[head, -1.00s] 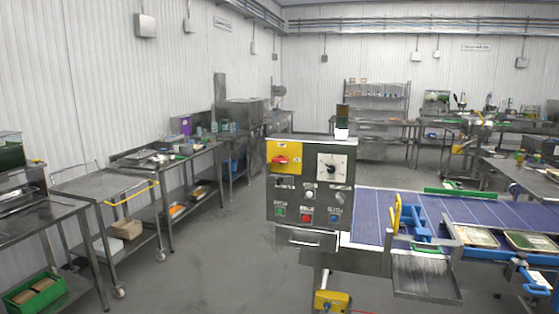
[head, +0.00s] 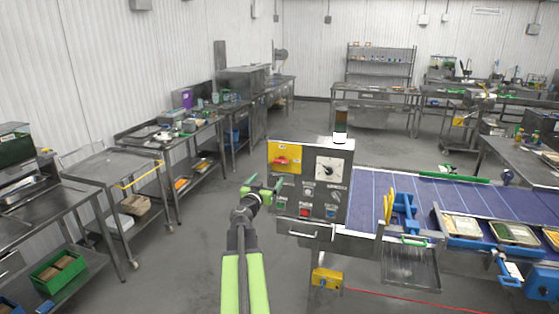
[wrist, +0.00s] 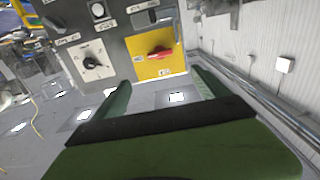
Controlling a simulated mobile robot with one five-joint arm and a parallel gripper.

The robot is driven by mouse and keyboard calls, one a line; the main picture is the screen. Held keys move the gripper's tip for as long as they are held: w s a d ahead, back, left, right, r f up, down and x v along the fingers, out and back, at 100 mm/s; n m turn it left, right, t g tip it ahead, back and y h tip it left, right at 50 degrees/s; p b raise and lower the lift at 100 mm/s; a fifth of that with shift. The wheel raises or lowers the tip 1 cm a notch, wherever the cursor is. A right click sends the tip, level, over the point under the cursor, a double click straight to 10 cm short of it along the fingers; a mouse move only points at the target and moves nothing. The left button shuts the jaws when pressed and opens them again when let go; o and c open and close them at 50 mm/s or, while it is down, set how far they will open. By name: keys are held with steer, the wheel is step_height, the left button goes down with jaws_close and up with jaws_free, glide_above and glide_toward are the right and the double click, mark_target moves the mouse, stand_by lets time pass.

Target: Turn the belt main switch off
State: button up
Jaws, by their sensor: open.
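The belt main switch is a red rotary handle (head: 281,161) on a yellow plate at the upper left of the grey control panel (head: 309,190). In the wrist view the red handle (wrist: 160,52) lies crosswise on its yellow plate (wrist: 155,65), beyond my fingertips. My gripper (head: 264,188) is open and empty, just in front of the panel's left side and below the yellow plate in the head view. Its two green fingers (wrist: 160,85) are spread apart in the wrist view, and the handle is not between them. Nothing hides the handle.
A white dial (head: 328,170) sits right of the switch, with several push buttons (head: 304,212) below. A blue belt (head: 440,195) with food trays (head: 515,233) extends right. A steel cart (head: 110,170) stands left; the floor (head: 180,275) between is clear.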

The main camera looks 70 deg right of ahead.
mark_target(280, 162)
steer(key=d, duration=1.1)
steer(key=w+d, duration=0.1)
steer(key=d, duration=0.5)
steer(key=shift+d, duration=0.1)
